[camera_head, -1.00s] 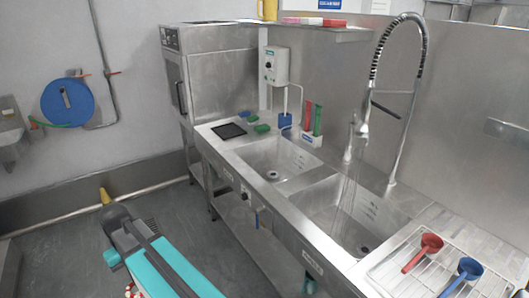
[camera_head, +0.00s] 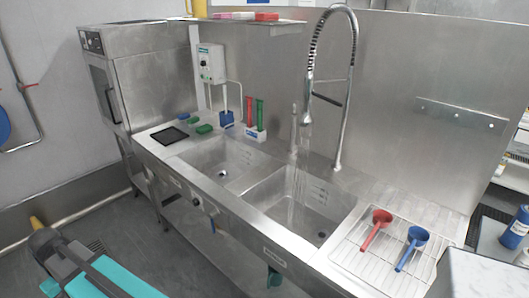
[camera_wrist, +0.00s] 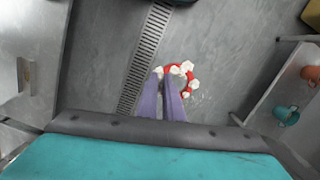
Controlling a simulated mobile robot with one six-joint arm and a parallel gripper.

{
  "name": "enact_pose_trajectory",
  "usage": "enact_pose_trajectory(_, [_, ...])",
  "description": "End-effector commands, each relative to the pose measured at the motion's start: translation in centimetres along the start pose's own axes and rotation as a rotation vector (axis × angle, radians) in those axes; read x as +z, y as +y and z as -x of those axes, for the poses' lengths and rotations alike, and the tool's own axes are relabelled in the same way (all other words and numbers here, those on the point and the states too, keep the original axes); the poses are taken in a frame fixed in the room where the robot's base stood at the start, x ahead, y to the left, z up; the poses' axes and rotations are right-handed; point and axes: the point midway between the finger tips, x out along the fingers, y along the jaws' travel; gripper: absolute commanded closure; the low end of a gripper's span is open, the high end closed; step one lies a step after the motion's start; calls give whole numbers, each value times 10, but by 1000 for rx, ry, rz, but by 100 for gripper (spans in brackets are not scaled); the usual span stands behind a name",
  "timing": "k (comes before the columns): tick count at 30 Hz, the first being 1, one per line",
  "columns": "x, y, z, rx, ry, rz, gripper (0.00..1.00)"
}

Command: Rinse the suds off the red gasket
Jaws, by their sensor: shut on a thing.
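The red gasket (camera_wrist: 189,76) is a ring with clumps of white suds (camera_wrist: 194,84) on it. My gripper (camera_wrist: 172,78) shows in the wrist view with its two purple fingers shut on the near side of the ring, holding it over the grey floor. Neither the gripper nor the gasket shows in the head view. The sprung tap (camera_head: 313,75) stands behind the right sink basin (camera_head: 270,192), and water (camera_head: 297,180) runs from it into that basin.
The left basin (camera_head: 205,155) is beside it. A wire rack (camera_head: 350,262) at the right holds a red scoop (camera_head: 378,222) and a blue scoop (camera_head: 416,238). A floor drain grate (camera_wrist: 146,55) runs below my gripper. Open floor lies in front of the sinks.

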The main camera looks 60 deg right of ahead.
Motion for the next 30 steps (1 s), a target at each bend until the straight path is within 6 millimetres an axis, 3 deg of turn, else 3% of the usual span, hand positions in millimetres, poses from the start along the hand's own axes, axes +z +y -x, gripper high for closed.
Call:
enact_pose_trajectory(5, [-2,20,10,11,-10,14,100])
enact_pose_trajectory(8, [-3,43,20,26,-21,29,100])
enact_pose_trajectory(20, [15,181,72,118,-90,140,100])
enact_pose_trajectory(30, [59,297,116,208,-143,242,100])
